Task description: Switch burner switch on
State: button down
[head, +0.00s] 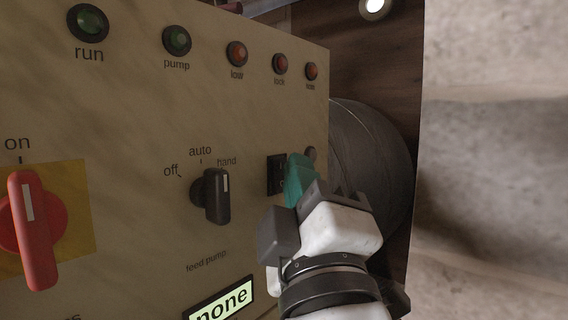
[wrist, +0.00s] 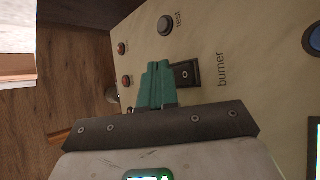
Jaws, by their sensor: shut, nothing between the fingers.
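The burner switch (wrist: 185,73) is a small black rocker on the beige panel, beside the word "burner" in the wrist view. In the head view the burner switch (head: 276,175) shows at the panel's right part, partly behind my fingers. My gripper (head: 299,170) has teal fingers, shut together and empty. In the wrist view my gripper's fingertips (wrist: 158,67) are right beside the switch, on its left. I cannot tell whether they touch it. The rocker's position is too small to read.
On the panel (head: 130,120) are a red rotary switch (head: 38,225), a black feed pump selector (head: 213,195), a lit display reading "none" (head: 221,300) and a row of lamps. A grey test button (wrist: 166,25) is near the fingers. A dark round drum (head: 372,165) stands beyond the panel's right edge.

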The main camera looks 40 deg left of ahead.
jog(key=shift+d, duration=0.1)
jog(key=shift+d+f, duration=0.1)
jog(key=shift+d, duration=0.6)
jog(key=shift+s+d+f+p, duration=0.15)
jog(key=shift+d+p, duration=0.2)
jog(key=shift+d, duration=0.9)
jog(key=shift+s+d+f+p, duration=0.15)
jog(key=shift+d+p, duration=0.15)
jog(key=shift+d, duration=0.9)
